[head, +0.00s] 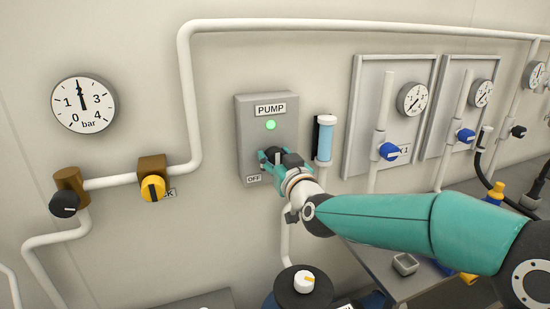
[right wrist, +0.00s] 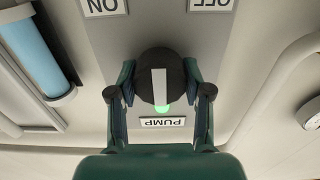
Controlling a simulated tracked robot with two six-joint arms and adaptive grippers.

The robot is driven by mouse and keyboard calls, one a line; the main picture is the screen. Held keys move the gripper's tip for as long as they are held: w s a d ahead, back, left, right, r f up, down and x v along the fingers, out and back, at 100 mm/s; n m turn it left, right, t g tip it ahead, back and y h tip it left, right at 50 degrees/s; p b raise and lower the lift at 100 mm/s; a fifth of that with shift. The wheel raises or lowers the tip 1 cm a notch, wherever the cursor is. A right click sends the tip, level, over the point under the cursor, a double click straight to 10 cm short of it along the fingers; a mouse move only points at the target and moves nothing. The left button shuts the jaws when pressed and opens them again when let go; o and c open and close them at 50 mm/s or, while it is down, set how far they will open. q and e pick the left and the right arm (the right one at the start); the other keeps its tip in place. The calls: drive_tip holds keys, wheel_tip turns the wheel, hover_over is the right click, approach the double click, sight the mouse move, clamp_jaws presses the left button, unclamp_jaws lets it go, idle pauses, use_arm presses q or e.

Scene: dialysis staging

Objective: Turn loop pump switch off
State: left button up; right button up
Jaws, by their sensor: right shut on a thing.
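The pump switch box (head: 245,115) is a grey box on the wall, with a PUMP label (head: 271,109) and a lit green lamp (head: 270,125). My right gripper (head: 279,158) is at the lower part of the box and mostly covers the black switch knob. In the right wrist view, which shows the box upside down, its fingers are shut on both sides of the knob (right wrist: 147,82). The knob's white mark runs straight up and down the picture. The ON label (right wrist: 105,6) and OFF label (right wrist: 211,4) show beyond it. My left gripper is out of view.
A blue cartridge (head: 325,140) hangs close to the right of the box. A pipe with a yellow-handled valve (head: 153,188) runs to its left. A pressure gauge (head: 84,104) is on the wall further left. A table (head: 375,262) stands below my right arm.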

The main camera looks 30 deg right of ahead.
drive_tip(key=shift+f+m+b, duration=0.2)
drive_tip(key=shift+m+b, duration=1.2)
drive_tip(key=shift+b, duration=0.3)
drive_tip(key=m+b, duration=0.3)
drive_tip(key=m, duration=0.1)
drive_tip(key=shift+d+m, duration=0.1)
drive_tip(key=shift+m, duration=0.2)
drive_tip(key=m+b, duration=0.3)
drive_tip(key=m, duration=0.2)
drive_tip(key=shift+d, duration=0.1)
drive_tip(key=m+b, duration=0.2)
drive_tip(key=m, duration=0.3)
drive_tip(key=shift+f, duration=0.15)
drive_tip(key=shift+m, duration=0.4)
drive_tip(key=o, duration=1.1)
drive_tip(key=shift+d, duration=0.15)
drive_tip(key=shift+s, duration=0.2)
